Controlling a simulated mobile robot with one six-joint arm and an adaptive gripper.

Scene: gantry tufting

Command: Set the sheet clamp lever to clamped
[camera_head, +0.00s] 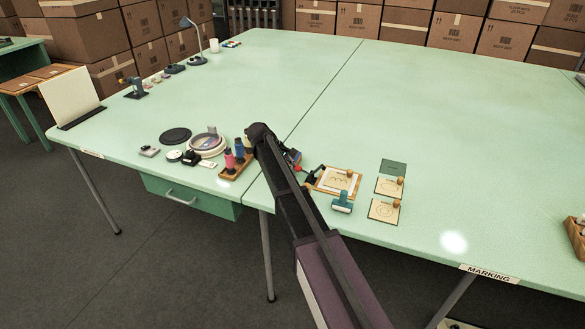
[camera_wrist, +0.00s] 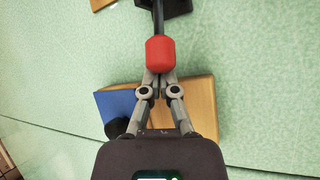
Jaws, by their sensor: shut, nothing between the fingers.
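The lever shows in the wrist view as a black bar (camera_wrist: 158,18) ending in a red knob (camera_wrist: 160,53), and it runs up to a dark base (camera_wrist: 178,8) at the top edge. My gripper (camera_wrist: 157,77) is closed, its fingertips together at the near end of the red knob; whether they touch it, I cannot tell. The knob is not between the fingers. In the head view the red knob (camera_head: 297,168) shows just right of my arm, which hides most of my gripper there. I cannot read the lever's setting.
Below my gripper lies a wooden block (camera_wrist: 198,105) with a blue piece (camera_wrist: 115,103) beside it. In the head view, a framed board (camera_head: 338,181), a teal stamp (camera_head: 342,203) and a rack of spools (camera_head: 236,168) stand close by. The table's right half (camera_head: 440,130) is mostly clear.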

